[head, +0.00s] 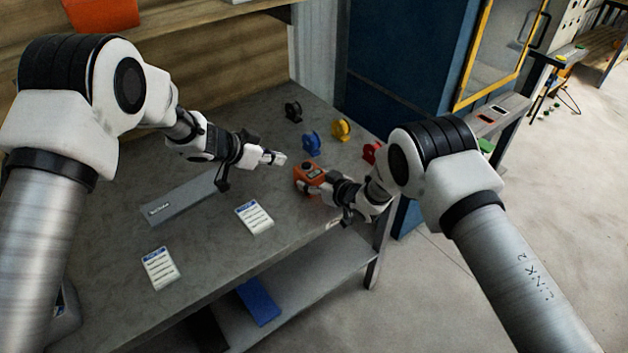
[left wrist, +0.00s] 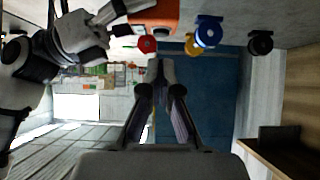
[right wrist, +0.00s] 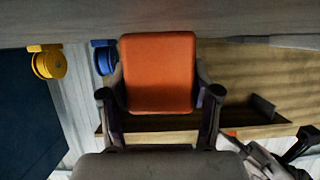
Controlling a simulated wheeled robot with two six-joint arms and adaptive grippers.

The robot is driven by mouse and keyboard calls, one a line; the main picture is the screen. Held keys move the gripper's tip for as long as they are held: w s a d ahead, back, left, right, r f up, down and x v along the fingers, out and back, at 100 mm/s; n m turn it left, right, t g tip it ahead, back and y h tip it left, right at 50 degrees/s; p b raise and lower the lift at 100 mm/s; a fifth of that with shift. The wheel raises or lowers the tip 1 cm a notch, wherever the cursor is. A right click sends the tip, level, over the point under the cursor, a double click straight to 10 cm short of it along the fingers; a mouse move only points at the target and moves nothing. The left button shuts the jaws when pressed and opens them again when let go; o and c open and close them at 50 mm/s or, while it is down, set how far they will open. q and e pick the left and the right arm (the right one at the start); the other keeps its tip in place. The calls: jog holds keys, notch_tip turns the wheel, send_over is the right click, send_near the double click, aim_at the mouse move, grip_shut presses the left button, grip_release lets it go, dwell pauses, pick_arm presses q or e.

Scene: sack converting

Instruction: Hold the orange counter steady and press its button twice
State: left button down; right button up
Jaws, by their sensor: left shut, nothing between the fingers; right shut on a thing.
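The orange counter (head: 309,174) sits on the grey table near its right front edge, with a dark spot on its top. My right gripper (head: 334,187) is shut on the counter from the right. In the right wrist view the counter (right wrist: 158,73) fills the space between the fingers (right wrist: 159,92). My left gripper (head: 279,158) is shut and empty, to the left of the counter and a little apart from it. In the left wrist view its fingertips (left wrist: 162,68) are together, and the counter (left wrist: 153,17) shows beyond them near the top edge.
Blue (head: 311,143), yellow (head: 341,129), black (head: 293,111) and red (head: 371,152) tape-like rolls stand behind the counter. Two white label pads (head: 254,217) and a grey bar (head: 182,198) lie on the table to the left. The table front between pads and counter is clear.

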dwell(0.5)
pick_arm(q)
notch_tip(320, 180, up, 6)
jog(key=m+y, duration=0.2)
jog(key=m, duration=0.6)
send_over(305, 166)
jog(key=shift+f, duration=0.2)
jog(key=shift+f, duration=4.4)
jog(key=shift+f, duration=0.15)
jog(key=shift+f, duration=0.3)
